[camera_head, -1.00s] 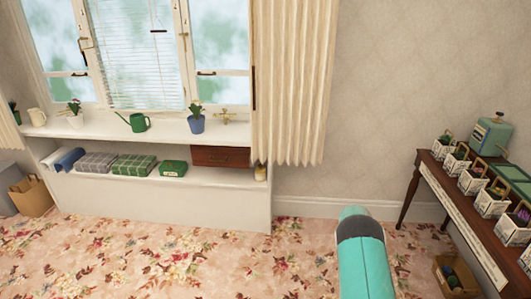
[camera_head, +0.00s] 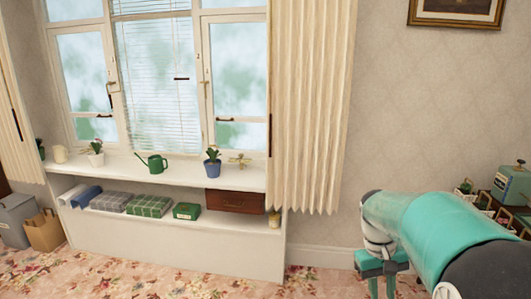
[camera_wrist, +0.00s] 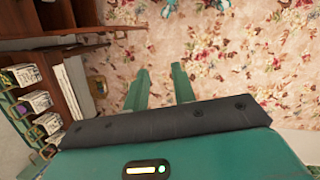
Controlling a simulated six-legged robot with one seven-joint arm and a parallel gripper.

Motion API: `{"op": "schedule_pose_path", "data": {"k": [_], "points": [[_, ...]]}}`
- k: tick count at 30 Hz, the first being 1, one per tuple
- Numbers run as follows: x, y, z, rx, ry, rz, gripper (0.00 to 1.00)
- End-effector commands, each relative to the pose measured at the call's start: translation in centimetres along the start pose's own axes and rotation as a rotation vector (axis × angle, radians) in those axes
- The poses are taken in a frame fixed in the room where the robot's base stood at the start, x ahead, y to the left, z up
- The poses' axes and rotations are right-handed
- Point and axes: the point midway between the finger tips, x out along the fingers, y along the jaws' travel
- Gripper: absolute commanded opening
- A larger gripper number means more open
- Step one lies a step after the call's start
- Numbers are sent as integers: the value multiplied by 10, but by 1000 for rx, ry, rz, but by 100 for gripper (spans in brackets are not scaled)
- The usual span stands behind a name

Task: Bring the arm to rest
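My arm reaches in from the lower right of the head view, with its teal and dark links bent and raised. My gripper (camera_head: 381,286) hangs at the arm's end, pointing down in front of the wall right of the curtain. In the wrist view my gripper (camera_wrist: 160,70) shows two green fingers set apart with nothing between them, over the floral carpet (camera_wrist: 215,65). The gripper is open and empty, and its fingers touch nothing that I can see.
A white window shelf unit (camera_head: 170,250) with plants, a green watering can (camera_head: 153,163) and folded cloths stands at left. A long curtain (camera_head: 310,110) hangs beside it. At right are small labelled boxes and a teal machine (camera_head: 513,184), partly behind my arm.

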Motion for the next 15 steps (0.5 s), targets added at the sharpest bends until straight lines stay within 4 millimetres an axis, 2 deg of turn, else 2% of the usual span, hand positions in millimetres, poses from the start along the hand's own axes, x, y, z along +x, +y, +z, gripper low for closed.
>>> {"op": "schedule_pose_path", "data": {"k": [1,6,15], "points": [[-11,-8,12,4,47,-5,26],[-36,-32,46,21,189,-25,26],[-58,-74,109,52,434,-66,26]]}}
